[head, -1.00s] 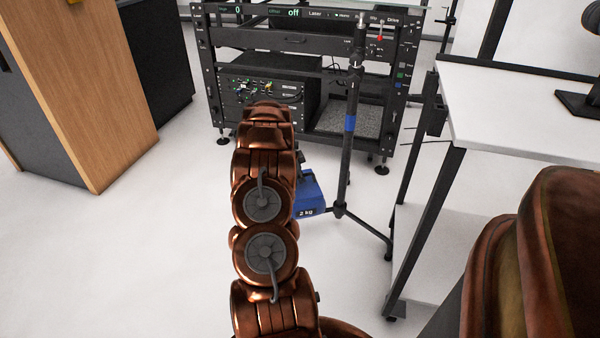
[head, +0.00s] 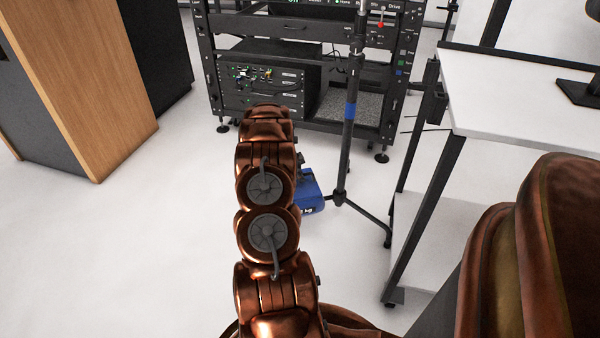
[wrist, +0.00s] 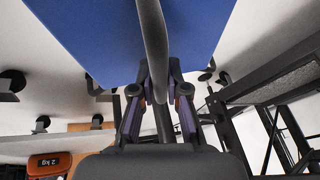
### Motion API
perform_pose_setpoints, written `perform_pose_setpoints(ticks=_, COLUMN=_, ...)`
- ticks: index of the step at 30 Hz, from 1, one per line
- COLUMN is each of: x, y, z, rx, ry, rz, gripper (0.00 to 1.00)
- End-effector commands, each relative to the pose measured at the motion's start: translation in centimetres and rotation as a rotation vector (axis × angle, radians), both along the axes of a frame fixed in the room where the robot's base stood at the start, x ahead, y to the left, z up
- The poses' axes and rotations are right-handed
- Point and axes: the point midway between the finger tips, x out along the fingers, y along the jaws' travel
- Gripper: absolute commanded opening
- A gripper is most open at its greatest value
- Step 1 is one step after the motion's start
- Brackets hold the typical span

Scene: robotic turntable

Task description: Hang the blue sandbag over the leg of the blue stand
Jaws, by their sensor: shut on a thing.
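The blue sandbag (head: 309,190) hangs just right of my arm in the head view, its left part hidden by the arm. In the wrist view its blue body (wrist: 100,30) fills the top. My gripper (wrist: 158,85) is shut on the bag's dark strap (wrist: 152,40); in the head view my arm mostly hides the gripper. The blue stand is a black tripod with a blue band (head: 350,110) on its pole. One leg (head: 365,218) reaches toward the lower right. The bag is close to the left of the stand's base; I cannot tell whether they touch.
A black equipment rack (head: 270,110) stands behind the stand. A white table (head: 500,100) with black legs is at the right, near the tripod leg. A wooden cabinet (head: 90,80) is at the left. An orange 2 kg sandbag (wrist: 48,163) shows in the wrist view. Floor at left is clear.

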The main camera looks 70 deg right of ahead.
Motion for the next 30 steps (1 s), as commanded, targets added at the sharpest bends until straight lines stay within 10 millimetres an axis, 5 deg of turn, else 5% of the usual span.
perform_pose_setpoints(ticks=30, x=0.2, y=-0.2, z=-6.0, rx=-0.006, ry=-0.003, rz=0.002, gripper=0.0)
